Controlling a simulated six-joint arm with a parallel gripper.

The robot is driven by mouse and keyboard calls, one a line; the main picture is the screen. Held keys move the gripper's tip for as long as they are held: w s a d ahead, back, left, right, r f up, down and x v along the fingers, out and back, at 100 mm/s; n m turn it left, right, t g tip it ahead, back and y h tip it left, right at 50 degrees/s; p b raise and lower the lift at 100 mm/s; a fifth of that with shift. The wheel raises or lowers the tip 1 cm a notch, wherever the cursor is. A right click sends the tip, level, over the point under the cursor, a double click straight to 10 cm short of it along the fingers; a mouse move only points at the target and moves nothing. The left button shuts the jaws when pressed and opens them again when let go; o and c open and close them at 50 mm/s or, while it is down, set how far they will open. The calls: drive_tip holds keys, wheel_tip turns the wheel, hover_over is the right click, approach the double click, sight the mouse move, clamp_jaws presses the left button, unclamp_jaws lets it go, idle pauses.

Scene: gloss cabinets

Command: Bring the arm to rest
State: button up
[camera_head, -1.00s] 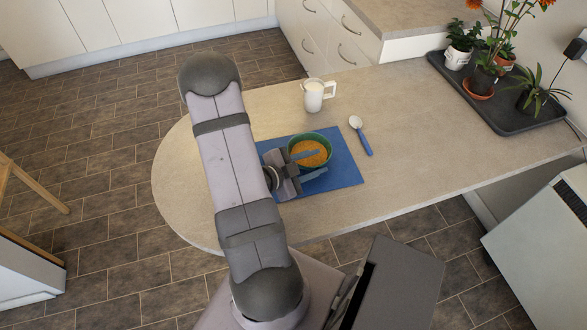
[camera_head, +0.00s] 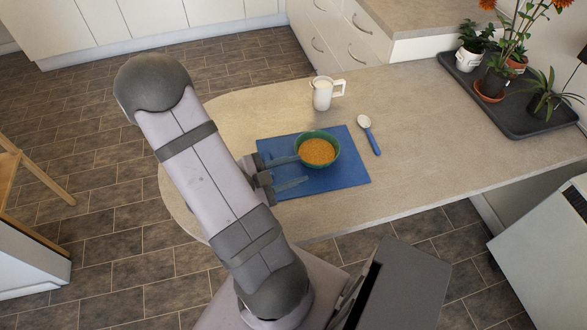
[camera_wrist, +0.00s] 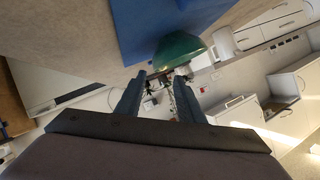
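My gripper (camera_head: 289,172) is open, its two bluish fingers spread apart with nothing between them. It is over the left part of the blue mat (camera_head: 345,177), just left of the green bowl. The green bowl (camera_head: 335,148) holds orange-brown food and stands upright on the mat. In the wrist view the two fingers (camera_wrist: 158,98) are apart, with the bowl (camera_wrist: 178,48) and the mat (camera_wrist: 140,25) beyond their tips. My arm hides part of the table's left end.
On the table (camera_head: 420,130) are a white mug (camera_head: 321,95) with pale contents, a spoon (camera_head: 371,138) with a blue handle, and a dark tray (camera_head: 510,112) of potted plants. Drawers (camera_head: 340,30) stand behind. The right middle of the table is clear.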

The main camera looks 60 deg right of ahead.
idle(0.3)
